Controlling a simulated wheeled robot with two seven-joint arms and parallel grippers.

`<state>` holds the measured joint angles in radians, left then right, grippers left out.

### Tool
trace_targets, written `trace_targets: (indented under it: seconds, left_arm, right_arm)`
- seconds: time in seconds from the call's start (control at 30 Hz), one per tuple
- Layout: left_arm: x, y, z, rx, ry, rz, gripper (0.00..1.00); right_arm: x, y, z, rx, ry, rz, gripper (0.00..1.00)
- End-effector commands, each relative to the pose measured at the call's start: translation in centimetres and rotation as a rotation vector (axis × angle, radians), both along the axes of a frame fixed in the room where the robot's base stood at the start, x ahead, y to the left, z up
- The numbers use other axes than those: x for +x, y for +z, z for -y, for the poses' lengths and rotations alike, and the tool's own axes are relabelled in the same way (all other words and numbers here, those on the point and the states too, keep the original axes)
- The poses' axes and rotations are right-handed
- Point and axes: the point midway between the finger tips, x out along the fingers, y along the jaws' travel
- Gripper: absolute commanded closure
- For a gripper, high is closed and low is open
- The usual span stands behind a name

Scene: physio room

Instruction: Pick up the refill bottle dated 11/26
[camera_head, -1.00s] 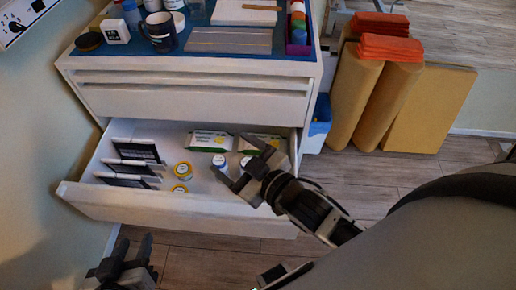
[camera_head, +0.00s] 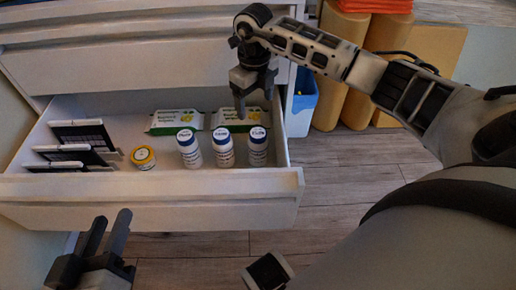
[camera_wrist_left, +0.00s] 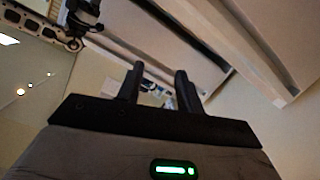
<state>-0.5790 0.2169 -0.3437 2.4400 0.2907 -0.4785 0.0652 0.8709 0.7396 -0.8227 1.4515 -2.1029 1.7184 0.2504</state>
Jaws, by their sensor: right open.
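Three white bottles with blue caps stand upright in the open drawer: a left one (camera_head: 189,150), a middle one (camera_head: 223,148) and a right one (camera_head: 257,147). Writing on their caps is too small to read, so I cannot tell which is dated 11/26. My right gripper (camera_head: 254,100) points down, open and empty, above the drawer's right side, behind the middle and right bottles in the picture. My left gripper (camera_head: 109,226) is open and empty in front of the drawer, low at left; its fingers also show in the left wrist view (camera_wrist_left: 160,88).
The drawer (camera_head: 150,190) also holds a yellow-lidded jar (camera_head: 143,158), two green-and-white packets (camera_head: 177,122) along the back, and dark framed cards (camera_head: 80,135) at left.

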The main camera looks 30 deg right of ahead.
Motion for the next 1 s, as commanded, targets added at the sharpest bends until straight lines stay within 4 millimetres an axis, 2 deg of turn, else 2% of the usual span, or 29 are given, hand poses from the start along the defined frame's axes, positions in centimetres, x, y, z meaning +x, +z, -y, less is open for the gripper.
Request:
trace_targets:
  seconds: [0.03, 0.1, 0.3, 0.4, 0.6, 0.73, 0.8, 1.0]
  left_arm:
    - [0.0, -0.2, 0.1, -0.019, -0.002, 0.004, 0.64]
    - [0.1, -0.1, 0.2, -0.048, -0.003, 0.008, 0.64]
    - [0.1, 0.4, 0.6, -0.126, -0.012, 0.022, 0.64]
    - [0.1, 0.6, 0.7, -0.155, -0.015, 0.025, 0.64]
    - [0.1, 0.8, 0.8, -0.178, -0.017, 0.032, 0.64]
    - [0.2, 0.7, 0.7, -0.197, -0.015, 0.062, 0.64]
    - [1.3, 2.5, 0.5, -0.161, -0.018, 0.193, 0.64]
    - [2.0, 4.5, 0.1, -0.116, -0.01, 0.346, 0.64]
  right_arm:
    - [-0.2, -1.6, -0.1, 0.002, 0.002, -0.007, 0.23]
    - [-0.2, -3.3, -0.2, 0.004, 0.002, -0.005, 0.23]
    - [-0.2, -7.3, -0.2, 0.005, 0.004, -0.003, 0.23]
    - [-0.2, -8.6, -0.2, 0.007, 0.004, -0.003, 0.23]
    - [-0.3, -9.7, -0.2, 0.007, 0.004, -0.001, 0.23]
    - [-0.9, -11.7, 0.0, 0.007, 0.004, -0.003, 0.23]
    - [-1.3, -12.8, 0.1, 0.007, 0.004, -0.004, 0.23]
    - [-1.2, -14.4, 0.0, 0.008, 0.005, -0.001, 0.23]
